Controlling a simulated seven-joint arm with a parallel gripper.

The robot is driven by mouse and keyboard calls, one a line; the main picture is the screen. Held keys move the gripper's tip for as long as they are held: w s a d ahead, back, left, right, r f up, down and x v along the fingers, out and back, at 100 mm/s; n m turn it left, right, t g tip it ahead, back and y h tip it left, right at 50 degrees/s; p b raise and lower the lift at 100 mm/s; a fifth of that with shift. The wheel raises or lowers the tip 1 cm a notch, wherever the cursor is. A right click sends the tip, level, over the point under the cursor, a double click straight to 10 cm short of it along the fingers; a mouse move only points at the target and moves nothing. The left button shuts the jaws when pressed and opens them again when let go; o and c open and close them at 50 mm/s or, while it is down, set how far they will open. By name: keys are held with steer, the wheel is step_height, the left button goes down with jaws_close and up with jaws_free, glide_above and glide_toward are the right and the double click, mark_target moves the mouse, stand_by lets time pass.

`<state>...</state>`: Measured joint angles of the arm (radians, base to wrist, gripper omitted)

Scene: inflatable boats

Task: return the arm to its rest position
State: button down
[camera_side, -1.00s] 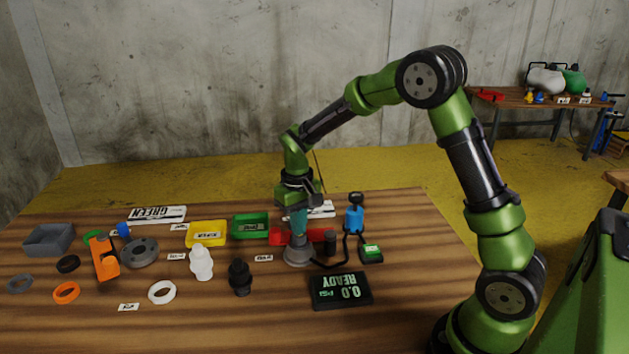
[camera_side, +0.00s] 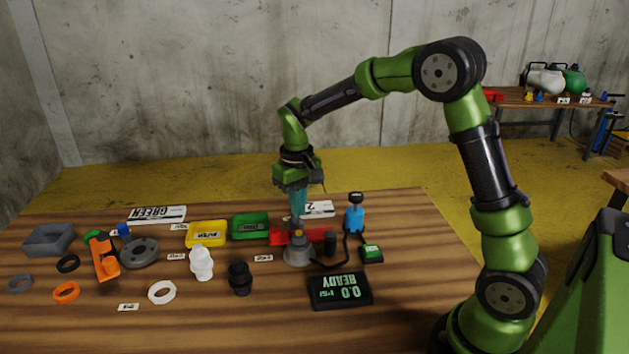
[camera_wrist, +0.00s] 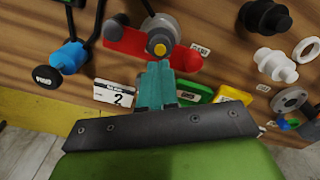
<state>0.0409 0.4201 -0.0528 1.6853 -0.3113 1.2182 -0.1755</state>
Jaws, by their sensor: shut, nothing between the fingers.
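My gripper (camera_side: 298,204) has teal fingers and points down above the grey round fixture (camera_side: 298,255) on the wooden table (camera_side: 420,290). Its fingers are shut with nothing between them. In the wrist view my gripper (camera_wrist: 157,70) shows close in front of the fixture, which has a yellow-orange centre (camera_wrist: 160,48). A red bar (camera_side: 280,237) lies at the fixture, partly hidden behind it and the fingers in the side view; it also shows in the wrist view (camera_wrist: 122,37). The fingertips appear apart from the fixture in the side view.
A blue pump (camera_side: 355,219), green-topped box (camera_side: 371,252) and READY display (camera_side: 340,291) stand right of the fixture. Green (camera_side: 251,226) and yellow (camera_side: 207,234) trays, white (camera_side: 201,264) and black (camera_side: 240,278) fittings and several rings lie left. The space above the table is open.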

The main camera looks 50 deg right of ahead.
steer(key=shift+f, duration=0.1)
steer(key=shift+s+a+f, duration=0.2)
steer(key=shift+s+f, duration=0.15)
steer(key=shift+s, duration=0.1)
steer(key=s+a+r+t+y, duration=0.1)
steer(key=s+a+r+t, duration=0.2)
steer(key=s+r, duration=0.3)
steer(key=s+a+r+m+t+y, duration=0.1)
steer(key=s+a+r+t, duration=0.2)
steer(key=s+r, duration=0.4)
steer(key=s+t, duration=0.1)
steer(key=s, duration=0.4)
steer(key=shift+s+a, duration=0.25)
steer(key=shift+s, duration=0.1)
